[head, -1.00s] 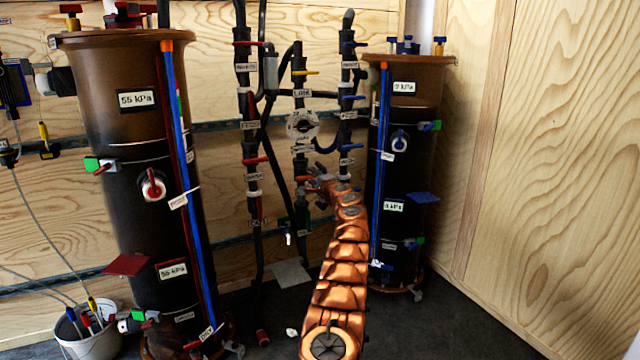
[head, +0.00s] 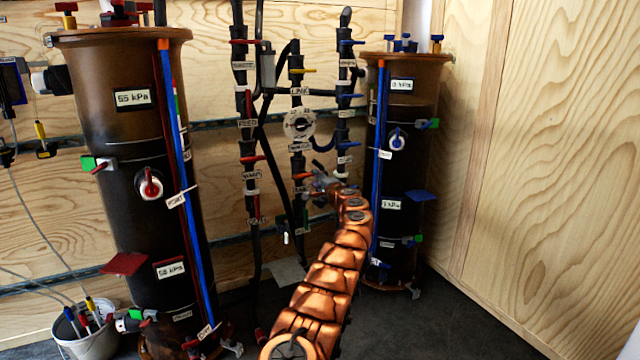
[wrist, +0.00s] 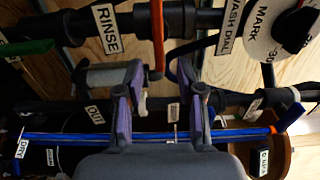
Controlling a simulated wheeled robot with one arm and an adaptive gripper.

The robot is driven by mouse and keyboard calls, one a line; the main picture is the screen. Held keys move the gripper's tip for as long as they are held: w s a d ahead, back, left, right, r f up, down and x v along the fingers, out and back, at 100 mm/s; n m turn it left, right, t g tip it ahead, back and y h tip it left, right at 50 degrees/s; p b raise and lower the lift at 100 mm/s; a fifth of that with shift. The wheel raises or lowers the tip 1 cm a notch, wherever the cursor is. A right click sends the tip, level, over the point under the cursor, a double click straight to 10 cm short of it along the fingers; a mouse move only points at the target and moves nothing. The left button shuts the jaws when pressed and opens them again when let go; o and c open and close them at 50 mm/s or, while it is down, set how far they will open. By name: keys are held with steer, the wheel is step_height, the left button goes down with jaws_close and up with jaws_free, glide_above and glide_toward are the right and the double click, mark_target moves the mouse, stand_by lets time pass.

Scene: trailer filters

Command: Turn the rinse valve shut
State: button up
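The rinse valve's orange lever (wrist: 157,40) shows in the wrist view beside the white RINSE label (wrist: 107,28) on a dark pipe (wrist: 65,25). The lever looks crosswise to this pipe. My gripper (wrist: 158,82) is open, with its two grey-purple fingers apart. The lever's free end appears in the gap near the fingertips; I cannot tell whether either finger touches it. In the head view, my gripper (head: 316,185) is at the middle pipe, by a small orange-red lever (head: 302,176), and partly hides the fittings there.
A white round dial (head: 299,124) sits above my gripper on the middle pipe. Pipes with red and blue levers run close on both sides. A large dark filter tank (head: 130,220) stands at left, a smaller one (head: 402,150) at right. The floor (head: 460,315) at right is clear.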

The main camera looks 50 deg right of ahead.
steer(key=shift+v, duration=1)
steer(key=shift+f, duration=0.1)
